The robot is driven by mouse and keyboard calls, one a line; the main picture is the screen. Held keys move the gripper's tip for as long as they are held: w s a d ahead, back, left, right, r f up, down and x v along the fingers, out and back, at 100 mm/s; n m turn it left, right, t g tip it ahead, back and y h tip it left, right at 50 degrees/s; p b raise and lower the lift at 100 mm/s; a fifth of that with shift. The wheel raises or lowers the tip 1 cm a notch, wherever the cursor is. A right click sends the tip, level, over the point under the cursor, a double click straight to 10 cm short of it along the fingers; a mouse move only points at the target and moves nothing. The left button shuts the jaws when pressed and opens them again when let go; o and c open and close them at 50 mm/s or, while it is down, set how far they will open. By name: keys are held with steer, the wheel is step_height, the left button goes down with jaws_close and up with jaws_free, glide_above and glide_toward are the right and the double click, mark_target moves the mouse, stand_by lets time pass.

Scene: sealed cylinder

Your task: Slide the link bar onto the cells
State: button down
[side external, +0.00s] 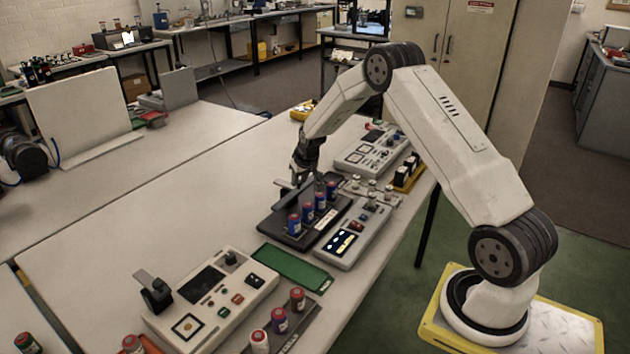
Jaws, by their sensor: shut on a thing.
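Several blue cells with red tops (308,212) stand upright in a row in a black holder (272,226) at the middle of the table. My gripper (305,168) points down above the far end of this row, close to the farthest cell. It is shut on a small, dark piece that looks like the link bar, though the fingers hide most of it. A flat grey piece (284,184) shows just left of the fingertips. I cannot tell whether it belongs to the held piece or to the holder, or whether the held piece touches the cells.
A grey tester with a lit display (343,243) stands right of the holder. A green mat (294,268) lies in front. A larger control box (212,300) and another rack with cells (279,320) stand nearer. The table's left part (150,215) is clear.

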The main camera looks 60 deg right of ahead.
steer(key=shift+s, duration=2.95)
steer(key=shift+c, duration=2.1)
jaws_free()
steer(key=shift+s, duration=0.1)
steer(key=v, duration=0.7)
steer(key=shift+s+r, duration=0.15)
steer(key=shift+r, duration=0.2)
steer(key=shift+a, duration=0.15)
